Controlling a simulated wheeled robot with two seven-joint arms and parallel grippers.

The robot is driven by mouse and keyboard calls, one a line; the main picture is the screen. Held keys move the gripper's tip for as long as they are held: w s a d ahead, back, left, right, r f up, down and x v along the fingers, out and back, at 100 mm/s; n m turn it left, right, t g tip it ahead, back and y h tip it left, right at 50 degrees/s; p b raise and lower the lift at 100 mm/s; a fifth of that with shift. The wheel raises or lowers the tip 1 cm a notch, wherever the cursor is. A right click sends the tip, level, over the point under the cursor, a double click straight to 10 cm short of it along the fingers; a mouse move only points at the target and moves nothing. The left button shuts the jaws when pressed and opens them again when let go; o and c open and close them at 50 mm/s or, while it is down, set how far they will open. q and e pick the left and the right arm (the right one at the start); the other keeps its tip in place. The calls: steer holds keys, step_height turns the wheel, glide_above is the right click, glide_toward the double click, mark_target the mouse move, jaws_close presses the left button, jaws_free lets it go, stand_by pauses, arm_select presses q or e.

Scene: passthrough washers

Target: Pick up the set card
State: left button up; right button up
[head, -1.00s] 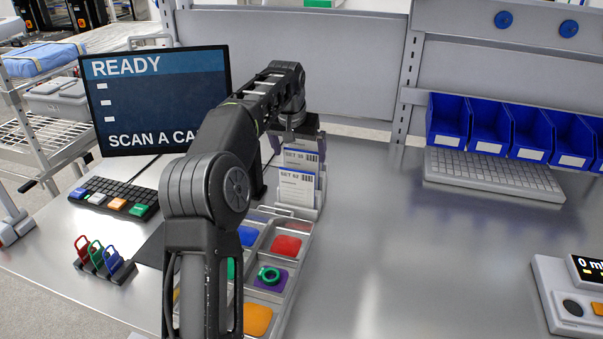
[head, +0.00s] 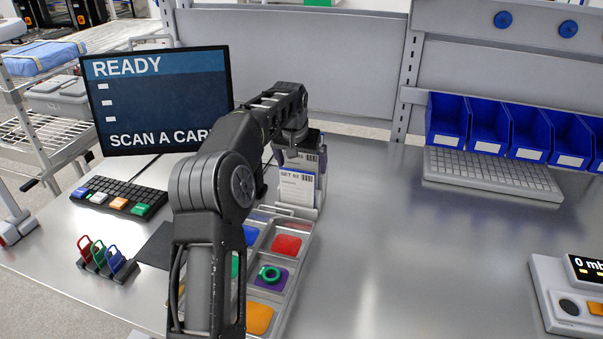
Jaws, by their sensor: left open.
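The set cards stand upright in a clear holder (head: 299,212) behind the compartment tray. The front set card (head: 296,188) is white with a blue top edge and printed text; another card (head: 309,158) stands behind it, partly covered. My left gripper (head: 300,155) is open and points down at the top of the cards, its fingers close to the rear card. My arm hides part of the fingers, and I cannot tell whether they touch a card. My right gripper is not in view.
A compartment tray (head: 297,262) holds colored pieces, including a green ring (head: 269,273). A monitor (head: 157,105) reading READY, a keypad (head: 118,198) and a rack of colored tags (head: 105,260) stand left. Blue bins (head: 488,130) are at right. The middle bench (head: 400,250) is clear.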

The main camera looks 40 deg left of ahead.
arm_select(q)
steer(key=c, duration=1.1)
steer(key=shift+r, duration=0.15)
steer(key=shift+r, duration=0.55)
steer(key=r, duration=0.5)
steer(key=shift+w+d+r, duration=0.1)
steer(key=shift+d+r, duration=0.2)
steer(key=shift+r, duration=0.05)
steer(key=d+b, duration=0.1)
steer(key=d, duration=0.4)
steer(key=w+d+b, duration=0.1)
steer(key=d+b, duration=0.1)
steer(key=d, duration=0.4)
steer(key=d+b, duration=0.2)
steer(key=d, duration=0.4)
steer(key=shift+w+d, duration=0.2)
steer(key=shift+w, duration=0.2)
steer(key=shift+s+f, duration=0.1)
